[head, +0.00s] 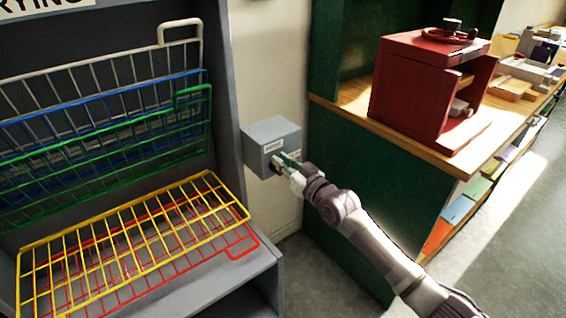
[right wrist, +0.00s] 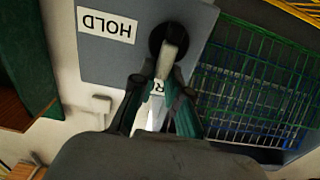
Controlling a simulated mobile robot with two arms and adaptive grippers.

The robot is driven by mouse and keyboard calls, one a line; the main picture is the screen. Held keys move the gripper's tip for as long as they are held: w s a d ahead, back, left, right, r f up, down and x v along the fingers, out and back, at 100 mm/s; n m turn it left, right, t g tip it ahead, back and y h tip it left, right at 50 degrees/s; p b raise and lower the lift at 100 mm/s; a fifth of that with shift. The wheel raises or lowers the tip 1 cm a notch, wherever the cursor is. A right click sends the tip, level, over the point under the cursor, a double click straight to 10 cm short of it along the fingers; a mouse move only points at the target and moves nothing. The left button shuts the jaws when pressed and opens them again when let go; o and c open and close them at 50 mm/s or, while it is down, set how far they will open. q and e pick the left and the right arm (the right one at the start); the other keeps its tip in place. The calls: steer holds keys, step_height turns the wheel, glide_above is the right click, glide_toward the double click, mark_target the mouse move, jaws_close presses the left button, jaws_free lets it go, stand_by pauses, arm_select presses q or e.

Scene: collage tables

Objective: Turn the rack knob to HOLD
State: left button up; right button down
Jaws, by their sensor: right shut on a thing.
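The rack knob has a round black hub and a pale lever (right wrist: 168,58), seen in the right wrist view on a grey box (head: 268,137). The box is on the wall right of the drying rack. A white HOLD label (right wrist: 106,25) appears upside down, left of the hub. The lever points away from HOLD, toward a partly covered label starting with "R" (right wrist: 157,88). My right gripper (head: 286,165) is at the box's front face, its fingers shut on the lever. In the head view the gripper largely hides the knob. My left gripper is not in view.
The grey drying rack (head: 222,75) holds raised white, blue and green wire shelves; yellow and red ones (head: 243,252) lie lowered. A green cabinet with a wooden top (head: 350,115) stands close on the right, carrying a red box (head: 400,90). Grey floor (head: 310,265) shows between them.

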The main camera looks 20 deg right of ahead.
steer(key=shift+w+d+f+m+b, duration=0.25)
steer(key=shift+f+m, duration=0.35)
steer(key=shift+m, duration=2.3)
steer(key=shift+d+f+m+b, duration=0.35)
steer(key=shift+f+m, duration=0.2)
steer(key=shift+m, duration=2.35)
steer(key=shift+w+d+f+m+b, duration=0.2)
steer(key=shift+d+f+m, duration=0.3)
steer(key=shift+m, duration=2.4)
steer(key=shift+a+f, duration=0.1)
steer(key=shift+a, duration=0.05)
steer(key=c, duration=1.2)
jaws_free()
steer(key=shift+o, duration=0.2)
steer(key=shift+a+r, duration=0.15)
steer(key=shift+r, duration=0.05)
steer(key=shift+w, duration=0.1)
